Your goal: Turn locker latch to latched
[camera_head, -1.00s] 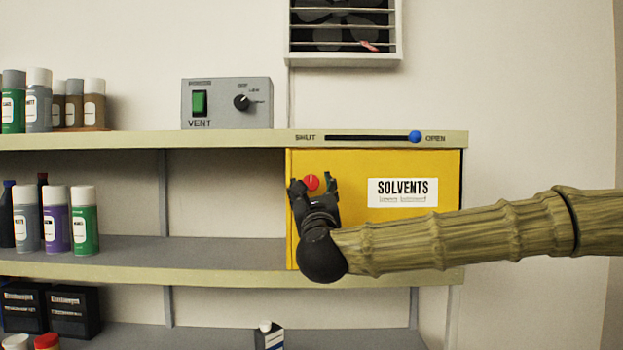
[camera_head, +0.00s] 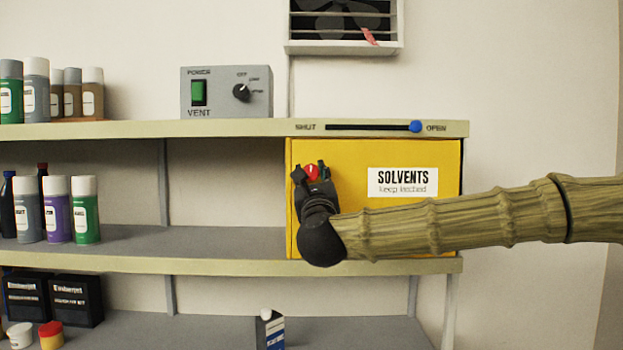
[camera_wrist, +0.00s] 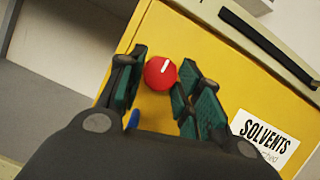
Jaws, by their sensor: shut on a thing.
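The locker (camera_head: 415,225) is a yellow box labelled SOLVENTS, with its front closed, on the middle shelf. Its latch is a round red knob (camera_head: 312,172) with a white line, at the upper left of the front. My gripper (camera_head: 311,170) reaches it from below and is shut on it, one finger on each side. In the wrist view the knob (camera_wrist: 160,73) sits between the green-black fingers. Its white line (camera_wrist: 165,67) runs up and slightly right in that tilted view. A small blue patch (camera_wrist: 133,119) shows below the knob; I cannot tell what it is.
Above the locker is a slider with a blue knob (camera_head: 416,126) at OPEN. A grey VENT box (camera_head: 227,92) stands on the top shelf. Spray cans (camera_head: 85,209) stand at the left. A carton (camera_head: 269,329) stands below.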

